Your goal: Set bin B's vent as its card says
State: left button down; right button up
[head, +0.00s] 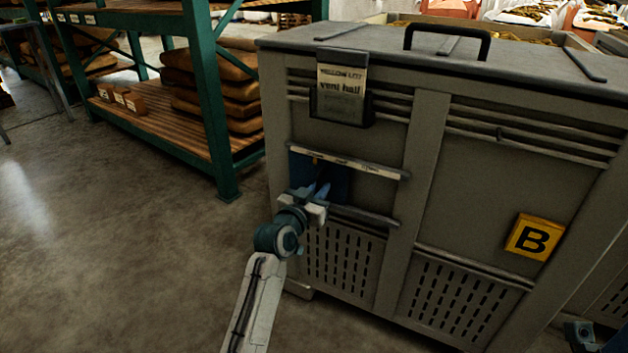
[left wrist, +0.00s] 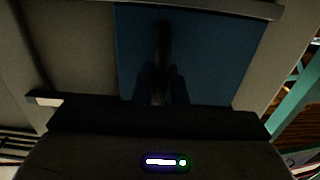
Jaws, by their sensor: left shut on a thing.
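Bin B (head: 500,160) is a grey crate with a yellow letter B plate (head: 534,237) on its front. Its card (head: 342,92) hangs at the upper left and seems to read "vent half"; the smaller print is unclear. Below, the blue vent slide (head: 340,180) sits at the left part of its rails, under a pale marked strip (head: 375,168). The slide (left wrist: 215,50) and its dark upright handle (left wrist: 162,50) fill the middle of the left wrist view. My left gripper (head: 321,192) is shut on the handle. What seems my right gripper (head: 585,335) is partly in view at the lower right corner.
A black handle (head: 447,42) stands on the bin's grey lid. A green-framed rack (head: 212,105) with brown sacks (head: 215,85) stands at the left behind the bin. The concrete floor (head: 110,240) at the left is clear.

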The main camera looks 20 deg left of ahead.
pick_arm(q)
jog(key=shift+s+d+p, duration=0.25)
jog(key=shift+d+p, duration=0.15)
jog(key=shift+d, duration=0.75)
jog(key=shift+s+d+p, duration=0.25)
jog(key=shift+d, duration=0.95)
jog(key=shift+s+d+p, duration=0.2)
jog(key=shift+s+d, duration=0.05)
jog(key=shift+d, duration=0.9)
jog(key=c, duration=0.8)
grip_release()
jog(key=shift+f, duration=0.1)
jog(key=shift+s, duration=0.1)
jog(key=p+v, duration=0.2)
jog(key=v, duration=2)
jog(key=shift+s, duration=0.4)
